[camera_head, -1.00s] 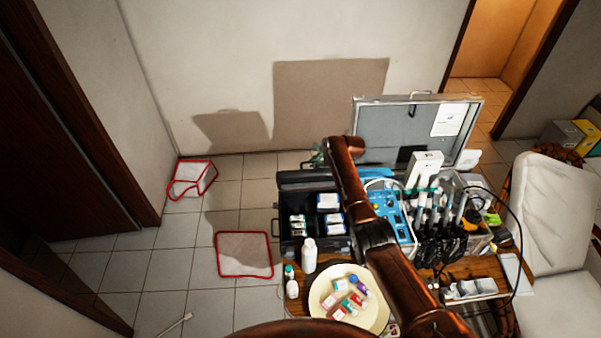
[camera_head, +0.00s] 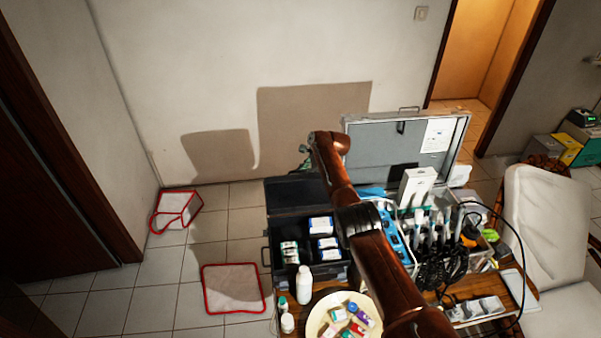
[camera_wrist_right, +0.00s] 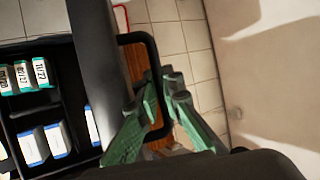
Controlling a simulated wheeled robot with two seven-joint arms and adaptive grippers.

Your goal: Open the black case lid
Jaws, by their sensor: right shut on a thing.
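The black case (camera_head: 268,280) stands on the table, with small boxes inside it. Its lid (camera_head: 295,193) is raised at the back, and the inside lies exposed. My right arm reaches over the case. Its green-fingered gripper (camera_head: 306,156) is at the lid's top edge, partly hidden behind the arm. In the right wrist view, the lid shows edge-on as a dark bar (camera_wrist_right: 98,50). The right gripper (camera_wrist_right: 167,95) is shut on the black loop handle (camera_wrist_right: 139,38) beside the lid. My left gripper is not in view.
A grey metal case lid (camera_head: 385,140) stands open right of the black case. A white bottle (camera_head: 304,284) and a round tray (camera_head: 319,326) with small items are in front. Red-edged mat (camera_head: 234,312) and open floor lie to the left.

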